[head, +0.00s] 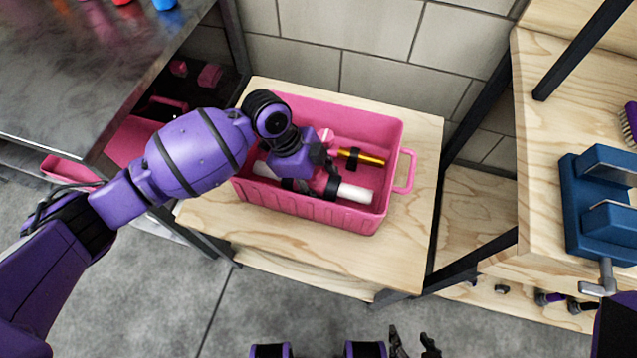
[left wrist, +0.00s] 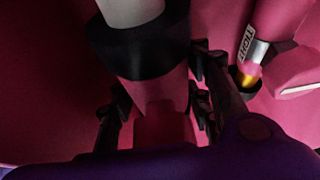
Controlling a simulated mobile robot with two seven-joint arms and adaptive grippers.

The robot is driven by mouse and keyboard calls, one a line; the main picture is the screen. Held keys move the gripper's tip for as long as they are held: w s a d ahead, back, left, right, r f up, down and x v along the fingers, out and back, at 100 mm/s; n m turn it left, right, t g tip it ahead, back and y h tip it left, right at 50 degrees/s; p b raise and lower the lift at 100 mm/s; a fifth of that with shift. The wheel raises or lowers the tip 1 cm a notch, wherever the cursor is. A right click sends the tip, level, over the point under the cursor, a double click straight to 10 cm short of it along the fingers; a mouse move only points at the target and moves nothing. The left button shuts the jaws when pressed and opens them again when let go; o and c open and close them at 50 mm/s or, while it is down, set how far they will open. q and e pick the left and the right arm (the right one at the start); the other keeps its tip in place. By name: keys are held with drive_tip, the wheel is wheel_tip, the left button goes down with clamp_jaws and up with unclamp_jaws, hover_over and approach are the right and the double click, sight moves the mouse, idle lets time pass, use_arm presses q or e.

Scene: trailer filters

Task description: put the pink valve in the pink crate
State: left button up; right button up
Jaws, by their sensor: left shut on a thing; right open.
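The pink crate (head: 300,205) stands on a light wooden shelf top. My left gripper (head: 318,172) reaches down inside it and is shut on the pink valve. The valve's white pipe end (head: 355,193) and black collar show in the head view, low inside the crate. In the left wrist view the valve's pink body (left wrist: 160,95) sits between the fingers (left wrist: 160,115), with a black collar and white pipe above. Whether the valve touches the crate floor is unclear. My right gripper (head: 414,343) is open and empty at the bottom edge of the head view.
A yellow-and-black cylindrical thing (head: 362,157) with a pink part lies in the crate beside the valve; it shows in the left wrist view (left wrist: 250,72). A black post stands right of the crate. A blue device (head: 590,200) sits on the right bench. A dark table is upper left.

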use_arm(q)
drive_tip(key=shift+f, duration=0.25)
drive_tip(key=o, duration=1.4)
drive_tip(key=shift+f, duration=0.1)
drive_tip(key=shift+o, duration=0.2)
drive_tip(key=p+v, duration=0.2)
drive_tip(key=v, duration=1)
drive_tip(key=shift+r, duration=0.25)
